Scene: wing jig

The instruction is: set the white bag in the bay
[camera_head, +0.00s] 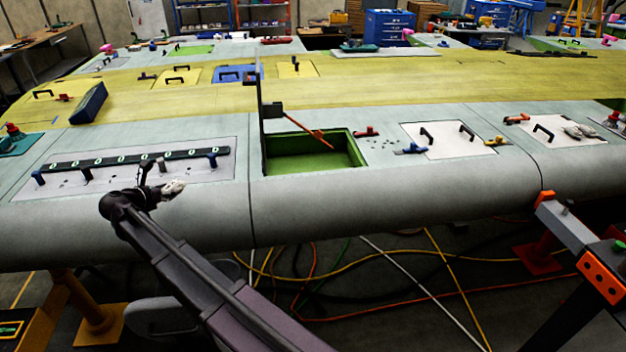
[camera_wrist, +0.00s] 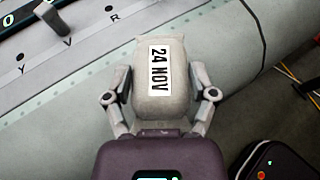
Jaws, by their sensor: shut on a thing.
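The white bag (camera_wrist: 160,108) has a label reading 24 NOV. My gripper (camera_wrist: 158,82) is shut on it, with one finger on each side. In the head view the bag (camera_head: 173,188) is small and pale at the end of my arm, in front of the panel on the left part of the wing. The bay (camera_head: 340,170) is an open green-walled recess in the wing, to the right of my gripper. Its lid (camera_head: 261,110) stands upright at the left edge. A red strut (camera_head: 308,130) slants down across the opening. I see nothing lying on the visible bay floor.
A black strip (camera_head: 130,161) with several knobbed pins lies left of the bay. A red clamp (camera_head: 366,132) and a blue clamp (camera_head: 411,149) sit right of it, near a white handled panel (camera_head: 450,143). Pale gloves or bags (camera_head: 580,132) lie farther right. Cables cross the floor.

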